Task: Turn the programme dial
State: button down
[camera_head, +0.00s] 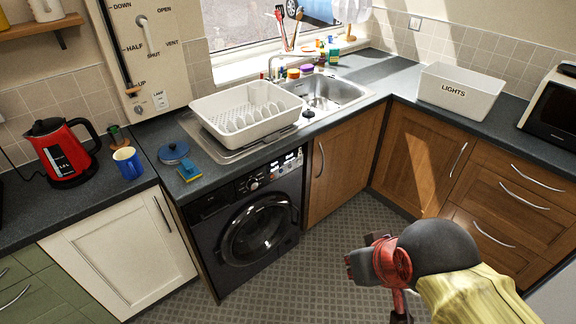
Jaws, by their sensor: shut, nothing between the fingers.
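The dark washing machine (215,262) stands under the worktop, its round door closed. Its control panel runs along the top front edge. A small round knob, which looks like the programme dial (254,185), sits near the middle of the panel. Its pointer setting is too small to read. My gripper (353,265), black and red, is at the lower right over the open floor. It is shut and empty, well to the right of the machine and apart from the dial. The fingertips are small and partly hidden by the gripper body.
The worktop (355,80) overhangs the machine, with a white dish rack (245,118) above it. A white cupboard (110,255) adjoins on the left and wooden cupboards (340,165) on the right. The tiled floor (300,265) before the machine is clear.

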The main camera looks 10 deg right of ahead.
aim_at(253, 185)
jog(key=i+j, duration=0.3)
jog(key=i+j+z, duration=0.15)
jog(key=i+j, duration=0.15)
jog(key=j, duration=0.2)
jog(key=i+j, duration=0.25)
jog(key=j, duration=0.15)
jog(key=i+z, duration=0.05)
